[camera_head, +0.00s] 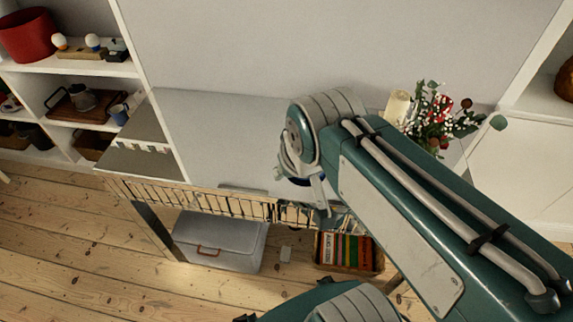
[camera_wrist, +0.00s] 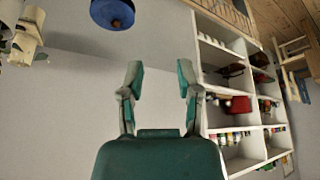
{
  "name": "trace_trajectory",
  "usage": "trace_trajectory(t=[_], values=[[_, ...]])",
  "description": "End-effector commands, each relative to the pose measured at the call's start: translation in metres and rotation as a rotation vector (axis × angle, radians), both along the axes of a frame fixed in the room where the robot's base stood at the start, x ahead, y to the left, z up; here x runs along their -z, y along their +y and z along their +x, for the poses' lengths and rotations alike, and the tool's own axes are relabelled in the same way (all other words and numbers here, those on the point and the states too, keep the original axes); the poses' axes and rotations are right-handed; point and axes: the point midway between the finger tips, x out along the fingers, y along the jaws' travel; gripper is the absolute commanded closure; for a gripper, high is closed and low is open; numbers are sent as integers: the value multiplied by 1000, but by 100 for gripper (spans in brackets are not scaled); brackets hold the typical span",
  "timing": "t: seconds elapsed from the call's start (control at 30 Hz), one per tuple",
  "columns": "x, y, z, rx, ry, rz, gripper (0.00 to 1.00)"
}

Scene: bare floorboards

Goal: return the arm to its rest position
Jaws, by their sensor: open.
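My gripper (camera_wrist: 160,80) shows in the wrist view with its two green-tipped fingers spread apart and nothing between them. Beyond the fingers are a plain grey wall and a white shelf unit at the right. In the head view my green arm reaches from the lower right to the middle of the picture and bends at a round joint. The gripper end (camera_head: 318,200) hangs below that joint, partly hidden by the arm, in front of a grey-topped table (camera_head: 205,120). I cannot tell its exact distance from the table.
The white shelves (camera_head: 125,70) hold a red pot (camera_head: 27,36) and other items. A flower bunch (camera_head: 440,118) and a pale candle (camera_head: 397,107) are behind my arm. A grey storage box (camera_head: 218,240) and a crate of books (camera_head: 349,251) are below the table. Floorboards at lower left are clear.

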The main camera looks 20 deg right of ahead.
Motion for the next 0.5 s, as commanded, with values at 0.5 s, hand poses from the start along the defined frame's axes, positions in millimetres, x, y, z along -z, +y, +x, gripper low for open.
trace_trajectory(t=[0.5], values=[[2, 6, -21, -27, -31, -1, 56]])
